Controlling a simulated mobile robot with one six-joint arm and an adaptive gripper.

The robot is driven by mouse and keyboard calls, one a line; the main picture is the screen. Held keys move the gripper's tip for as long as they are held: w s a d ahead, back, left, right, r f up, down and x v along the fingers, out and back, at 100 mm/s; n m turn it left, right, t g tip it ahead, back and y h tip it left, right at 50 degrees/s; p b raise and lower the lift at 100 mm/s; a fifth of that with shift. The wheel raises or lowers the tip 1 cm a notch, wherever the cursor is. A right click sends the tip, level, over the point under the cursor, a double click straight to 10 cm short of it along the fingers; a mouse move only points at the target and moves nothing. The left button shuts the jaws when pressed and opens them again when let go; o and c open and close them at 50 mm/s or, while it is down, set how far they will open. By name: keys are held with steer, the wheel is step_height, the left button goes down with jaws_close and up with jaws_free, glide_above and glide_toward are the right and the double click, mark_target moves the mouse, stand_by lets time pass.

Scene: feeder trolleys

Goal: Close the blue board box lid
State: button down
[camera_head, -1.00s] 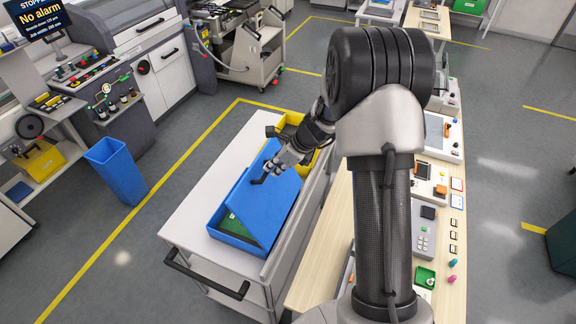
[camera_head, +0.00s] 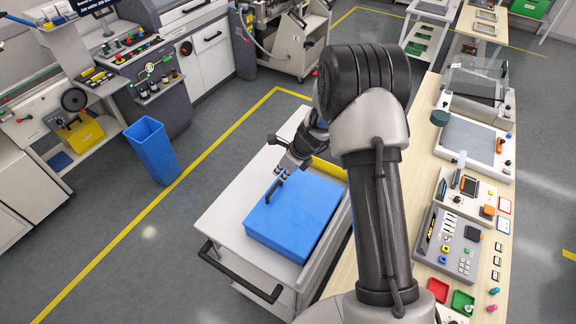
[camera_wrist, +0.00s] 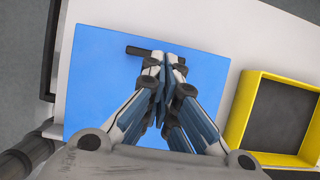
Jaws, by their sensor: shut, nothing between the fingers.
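The blue board box (camera_head: 306,225) sits on the top of a white trolley with its lid lying flat over it. The blue lid (camera_wrist: 105,75) fills much of the wrist view, and no inside of the box shows. A dark bar handle (camera_head: 274,187) stands on the lid; it also shows in the wrist view (camera_wrist: 139,51). My gripper (camera_wrist: 164,62) is shut and empty, over the lid beside the handle's right end. I cannot tell whether the fingertips touch the lid or handle.
A yellow open bin (camera_wrist: 236,122) with a dark floor stands beside the box on the trolley (camera_head: 225,217). A wooden bench (camera_head: 420,158) with devices and small trays runs along the right. A blue waste bin (camera_head: 153,152) stands on the floor at left.

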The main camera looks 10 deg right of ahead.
steer(key=x, duration=0.2)
steer(key=b+x, duration=0.1)
steer(key=x, duration=0.1)
steer(key=b+x, duration=0.1)
steer(key=x, duration=0.1)
steer(key=shift+w+a+r, duration=0.2)
steer(key=shift+w+a, duration=0.1)
steer(key=shift+a, duration=0.1)
steer(key=shift+b+x, duration=0.35)
steer(key=shift+x, duration=0.75)
